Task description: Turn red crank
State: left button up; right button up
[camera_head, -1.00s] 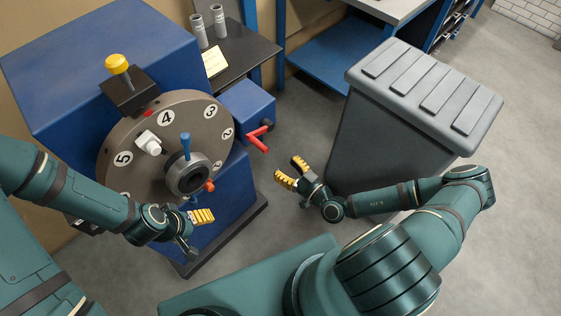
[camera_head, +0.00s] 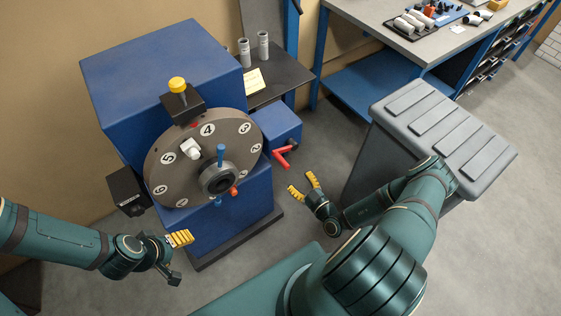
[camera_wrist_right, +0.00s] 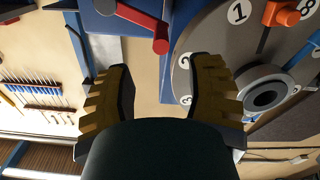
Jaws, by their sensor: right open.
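The red crank (camera_head: 283,156) sticks out from the small blue box on the right side of the blue machine (camera_head: 140,70). My right gripper (camera_head: 301,184) is open and empty, below and slightly right of the crank, apart from it. In the right wrist view the crank (camera_wrist_right: 142,24) shows at the top, beyond the open fingers (camera_wrist_right: 160,75), with its round red end above the gap between them. My left gripper (camera_head: 177,258) has its fingers spread and is empty, in front of the machine's lower left.
A numbered dial (camera_head: 180,140) with a hub and coloured knobs is on the machine's front. A grey lidded bin (camera_head: 440,125) stands to the right, close to my right arm. A workbench (camera_head: 400,40) is behind. Grey floor is free between machine and bin.

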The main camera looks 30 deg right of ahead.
aim_at(276, 154)
jog(key=w, duration=0.7)
jog(key=w+a, duration=0.1)
jog(key=w, duration=0.2)
jog(key=shift+w+p, duration=0.2)
jog(key=shift+p, duration=0.15)
grip_shut()
